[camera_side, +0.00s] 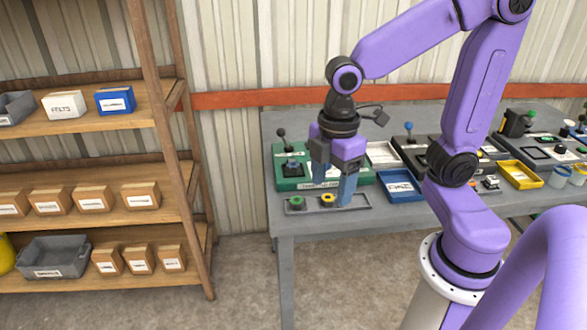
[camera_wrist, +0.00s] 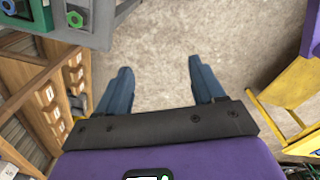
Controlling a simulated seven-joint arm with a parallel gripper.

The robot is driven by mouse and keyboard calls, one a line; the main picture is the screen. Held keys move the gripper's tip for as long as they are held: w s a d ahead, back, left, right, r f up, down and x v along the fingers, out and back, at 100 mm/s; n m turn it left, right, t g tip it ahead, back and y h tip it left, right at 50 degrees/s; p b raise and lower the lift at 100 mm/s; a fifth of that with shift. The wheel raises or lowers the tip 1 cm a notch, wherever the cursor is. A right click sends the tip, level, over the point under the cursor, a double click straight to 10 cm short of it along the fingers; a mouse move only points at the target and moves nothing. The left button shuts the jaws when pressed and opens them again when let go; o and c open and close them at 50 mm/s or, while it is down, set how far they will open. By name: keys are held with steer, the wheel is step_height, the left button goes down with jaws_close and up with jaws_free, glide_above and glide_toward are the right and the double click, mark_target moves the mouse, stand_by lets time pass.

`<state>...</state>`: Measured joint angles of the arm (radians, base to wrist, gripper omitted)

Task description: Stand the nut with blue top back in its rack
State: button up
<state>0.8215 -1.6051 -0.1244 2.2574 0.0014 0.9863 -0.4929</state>
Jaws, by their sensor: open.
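My gripper (camera_side: 332,190) is open and empty. In the side view its blue fingers overlap the right part of the rack; in the wrist view the fingers (camera_wrist: 160,80) have only floor between them. The rack looks to be the long grey tray (camera_side: 362,202) at the table's front edge. It holds a green-topped nut (camera_side: 297,202) and a yellow-topped nut (camera_side: 328,198). A small blue-topped piece (camera_side: 292,165), probably the blue nut, sits on the green box behind the rack. It also shows in the wrist view's upper left corner (camera_wrist: 8,6).
The green box (camera_side: 280,182) carries a black-knobbed lever (camera_side: 281,134). A blue tray (camera_side: 403,198) and a white tray (camera_side: 382,150) lie to its right. More boxes and a yellow tray (camera_side: 536,184) fill the table's right. Wooden shelves (camera_side: 100,190) stand left of the table.

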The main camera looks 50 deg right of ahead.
steer(key=w+d+r+n, duration=0.1)
steer(key=w+d+n, duration=0.1)
steer(key=w, duration=0.8)
steer(key=n, duration=0.4)
glide_above(292, 165)
step_height(292, 165, down, 17)
steer(key=shift+s, duration=0.1)
jaws_close()
steer(key=shift+r, duration=0.15)
